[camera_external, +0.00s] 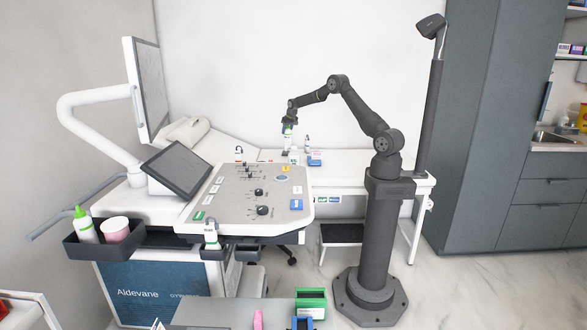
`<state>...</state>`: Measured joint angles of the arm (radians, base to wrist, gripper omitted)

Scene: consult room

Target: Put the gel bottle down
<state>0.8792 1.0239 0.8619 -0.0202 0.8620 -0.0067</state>
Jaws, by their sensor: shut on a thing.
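My gripper (289,122) points down at the end of the raised arm, in the upper middle of the view. The bottle shows against the back wall, near the far edge of the ultrasound console. I cannot tell whether its base touches anything. A second bottle, white with a green cap (84,224), stands in the dark side tray (98,251) at left.
A pink-and-white tub (115,230) shares the side tray. The ultrasound console (235,205) carries knobs and a tilted screen (178,167). The white table (355,180) behind holds small boxes and a small bottle (307,143). Another white bottle-like item (211,235) sits at the console's front.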

